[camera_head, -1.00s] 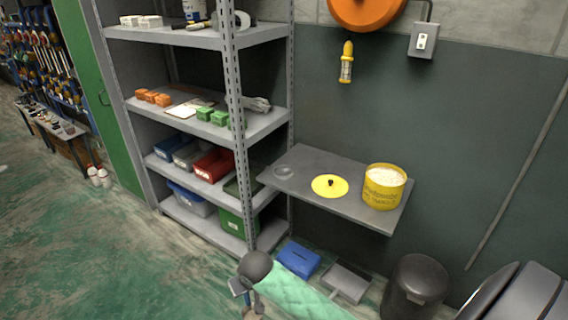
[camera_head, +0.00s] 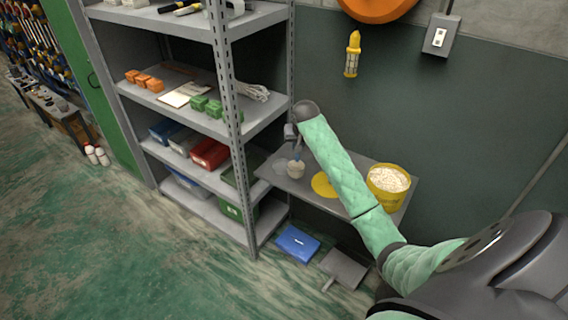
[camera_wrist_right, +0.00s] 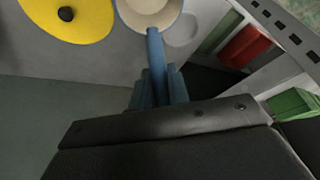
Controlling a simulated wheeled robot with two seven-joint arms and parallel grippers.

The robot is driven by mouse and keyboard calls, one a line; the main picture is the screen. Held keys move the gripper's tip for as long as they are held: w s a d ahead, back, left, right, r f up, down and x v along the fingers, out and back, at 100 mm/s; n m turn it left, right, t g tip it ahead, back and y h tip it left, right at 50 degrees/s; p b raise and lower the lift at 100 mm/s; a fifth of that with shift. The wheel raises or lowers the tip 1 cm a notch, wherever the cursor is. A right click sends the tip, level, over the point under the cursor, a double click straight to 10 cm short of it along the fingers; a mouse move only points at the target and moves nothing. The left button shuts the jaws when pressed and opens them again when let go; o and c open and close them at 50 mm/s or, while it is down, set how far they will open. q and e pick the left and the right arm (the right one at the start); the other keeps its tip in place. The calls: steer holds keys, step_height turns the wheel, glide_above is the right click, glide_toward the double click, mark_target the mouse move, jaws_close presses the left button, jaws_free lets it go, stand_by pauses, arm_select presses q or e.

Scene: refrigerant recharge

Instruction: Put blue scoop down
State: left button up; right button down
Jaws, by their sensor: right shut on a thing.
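The blue scoop (camera_wrist_right: 156,55) is in my right gripper (camera_wrist_right: 158,92), which is shut on its handle. Its round bowl holds off-white material in the right wrist view. In the head view the scoop's bowl (camera_head: 296,169) shows over the left end of the grey wall shelf (camera_head: 334,204), below my right gripper (camera_head: 297,147). I cannot tell whether it touches the shelf. A pale round mark or shallow dish (camera_wrist_right: 184,29) is beside the bowl. My left gripper is out of view.
A yellow lid (camera_head: 323,185) with a black knob (camera_wrist_right: 65,14) lies on the shelf, partly hidden by my right arm. A yellow tub (camera_head: 384,195) of white material stands at the shelf's right. A metal rack (camera_head: 235,115) stands close at left.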

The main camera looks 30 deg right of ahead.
steer(key=d+r, duration=0.3)
steer(key=shift+m, duration=0.4)
steer(key=w+f+p, duration=0.2)
steer(key=w+f, duration=0.1)
steer(key=w, duration=0.1)
steer(key=w+f+p, duration=0.2)
steer(key=w+f, duration=0.2)
steer(key=w+f+p, duration=0.2)
steer(key=w+f, duration=0.2)
steer(key=shift+w+a+p, duration=0.25)
steer(key=shift+a+p, duration=0.15)
steer(key=c, duration=1.3)
jaws_free()
steer(key=shift+c, duration=0.2)
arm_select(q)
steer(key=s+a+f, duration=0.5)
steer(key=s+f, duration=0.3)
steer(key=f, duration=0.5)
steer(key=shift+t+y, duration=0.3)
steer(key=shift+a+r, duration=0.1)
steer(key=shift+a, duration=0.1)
